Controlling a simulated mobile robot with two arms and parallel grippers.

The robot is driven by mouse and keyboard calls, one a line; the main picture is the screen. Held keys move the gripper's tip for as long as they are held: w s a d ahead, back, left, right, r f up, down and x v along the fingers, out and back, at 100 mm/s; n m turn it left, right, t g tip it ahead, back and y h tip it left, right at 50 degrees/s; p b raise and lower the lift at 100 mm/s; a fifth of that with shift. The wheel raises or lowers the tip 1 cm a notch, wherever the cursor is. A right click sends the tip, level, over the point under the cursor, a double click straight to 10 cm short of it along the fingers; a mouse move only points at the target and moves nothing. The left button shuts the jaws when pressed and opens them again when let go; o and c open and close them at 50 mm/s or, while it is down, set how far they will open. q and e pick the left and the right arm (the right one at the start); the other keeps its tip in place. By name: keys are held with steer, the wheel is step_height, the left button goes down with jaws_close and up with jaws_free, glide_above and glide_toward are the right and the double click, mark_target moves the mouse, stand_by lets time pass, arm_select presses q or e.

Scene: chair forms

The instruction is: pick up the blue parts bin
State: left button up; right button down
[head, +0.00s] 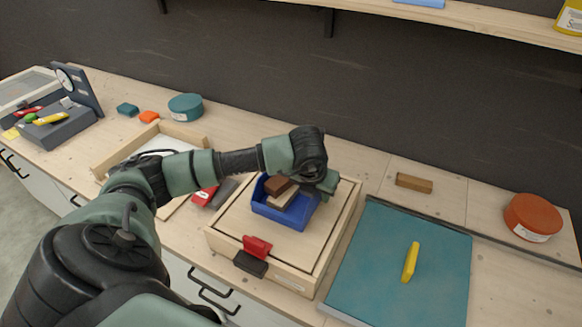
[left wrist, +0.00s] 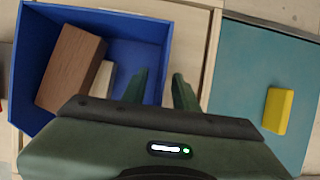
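The blue parts bin (head: 279,215) sits on a pale wooden box (head: 226,242) in the middle of the bench. It holds a brown block (head: 277,185) and a paler block (head: 284,197). My left gripper (head: 325,188) is over the bin's right side, its fingers apart. In the left wrist view the bin (left wrist: 28,62) fills the upper left. There the left gripper's fingers (left wrist: 162,76) show one on each side of the bin's right wall, with a gap between them. Whether they reach below the rim is unclear. My right gripper is out of view.
A teal panel (head: 375,270) with a yellow block (head: 410,262) lies right of the box. A red clip (head: 257,246) is on the box's front edge. A wooden block (head: 414,183) and an orange round tin (head: 530,217) stand farther right. A shelf hangs above.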

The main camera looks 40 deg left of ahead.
arm_select(q)
jaws_close()
steer(key=shift+r, duration=0.1)
stand_by(1.2)
